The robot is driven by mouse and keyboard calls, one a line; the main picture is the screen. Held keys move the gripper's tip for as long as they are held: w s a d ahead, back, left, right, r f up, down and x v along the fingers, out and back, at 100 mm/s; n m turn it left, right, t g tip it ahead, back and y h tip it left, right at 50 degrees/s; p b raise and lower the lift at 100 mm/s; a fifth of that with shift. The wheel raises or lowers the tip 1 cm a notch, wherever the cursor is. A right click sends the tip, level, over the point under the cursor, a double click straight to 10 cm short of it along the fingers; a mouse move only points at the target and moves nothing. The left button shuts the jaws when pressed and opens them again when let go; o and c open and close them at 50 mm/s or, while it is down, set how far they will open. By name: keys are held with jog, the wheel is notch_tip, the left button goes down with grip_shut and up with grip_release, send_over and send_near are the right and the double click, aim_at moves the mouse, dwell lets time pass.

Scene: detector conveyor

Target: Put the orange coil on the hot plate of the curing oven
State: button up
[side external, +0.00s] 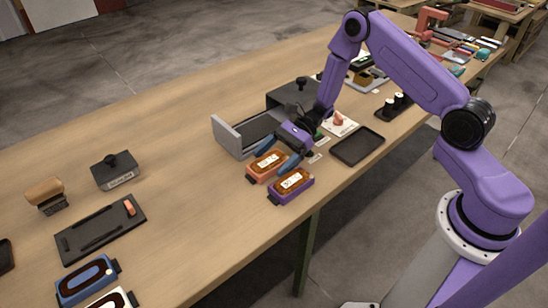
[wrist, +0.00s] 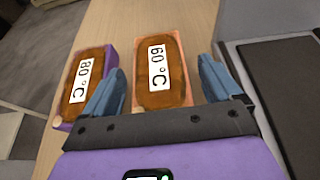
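The orange coil (side external: 266,168) is an orange-edged block with a brown oval top and a white "60 °C" label. It lies on the table beside the oven's open drawer. In the wrist view the orange coil (wrist: 180,78) is between the two blue fingers of my gripper (wrist: 160,68). My gripper (side external: 279,152) is open and points down at the coil; whether a finger touches it I cannot tell. The curing oven (side external: 292,94) appears to be the dark box with a pulled-out grey drawer (side external: 226,136); its dark plate also shows in the wrist view (wrist: 290,85).
A purple coil (side external: 291,185) marked "80 °C" lies close beside the orange one; it also shows in the wrist view (wrist: 82,88). A black tray (side external: 357,146) lies to the right. A dark tool tray (side external: 100,230) and other coils are at lower left. The table between is clear.

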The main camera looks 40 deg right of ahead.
jog(key=v, duration=1.7)
jog(key=shift+d, duration=0.25)
jog(key=s+a+r+n+g+h, duration=0.3)
jog(key=s+a+n+h, duration=0.1)
jog(key=s+a+n, duration=0.25)
jog(key=s+a+r+n+g+h, duration=0.3)
jog(key=s+a+r+n+h, duration=0.15)
jog(key=s+n, duration=0.25)
jog(key=s+r+n+t+h, duration=0.2)
jog(key=s+n+t, duration=0.1)
jog(key=s+n, duration=0.5)
jog(key=s+d+r+n+t+h, duration=0.1)
jog(key=s+r+n+t+h, duration=0.1)
jog(key=s+n, duration=0.6)
jog(key=shift+s+d+r+n+t, duration=0.2)
jog(key=shift+s+d+n+t, duration=0.1)
jog(key=shift+n+t, duration=0.3)
jog(key=shift+h, duration=0.25)
